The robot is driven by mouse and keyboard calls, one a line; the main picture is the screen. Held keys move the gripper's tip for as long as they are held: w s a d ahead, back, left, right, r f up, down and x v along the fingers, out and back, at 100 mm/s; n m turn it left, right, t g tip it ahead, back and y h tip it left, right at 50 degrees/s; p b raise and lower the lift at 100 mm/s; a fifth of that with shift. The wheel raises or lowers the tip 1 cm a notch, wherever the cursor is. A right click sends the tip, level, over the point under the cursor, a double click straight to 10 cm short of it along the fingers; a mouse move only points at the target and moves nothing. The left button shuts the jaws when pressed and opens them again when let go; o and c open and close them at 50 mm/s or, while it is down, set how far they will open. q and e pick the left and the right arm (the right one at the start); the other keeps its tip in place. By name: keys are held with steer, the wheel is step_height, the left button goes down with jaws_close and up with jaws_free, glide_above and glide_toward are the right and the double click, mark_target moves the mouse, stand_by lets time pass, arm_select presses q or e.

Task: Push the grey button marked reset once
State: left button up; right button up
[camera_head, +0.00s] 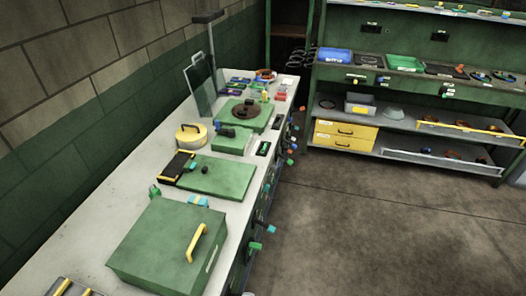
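I cannot make out a grey button marked reset; any lettering here is too small to read. Small dark panels sit along the right edge of the long grey workbench (110,197): one panel (263,149) carries a green part, and another (277,122) lies farther back. Several small coloured knobs or handles stick out from the bench's front side, among them a green one (254,247). Neither of my grippers is in view.
A green box (150,240) with a yellow handle stands on the near bench. Behind it are a green board (222,177), a yellow round container (190,136) and a clear upright panel (200,88). Shelving with yellow drawers (345,136) stands at the back right. The floor (390,235) is clear.

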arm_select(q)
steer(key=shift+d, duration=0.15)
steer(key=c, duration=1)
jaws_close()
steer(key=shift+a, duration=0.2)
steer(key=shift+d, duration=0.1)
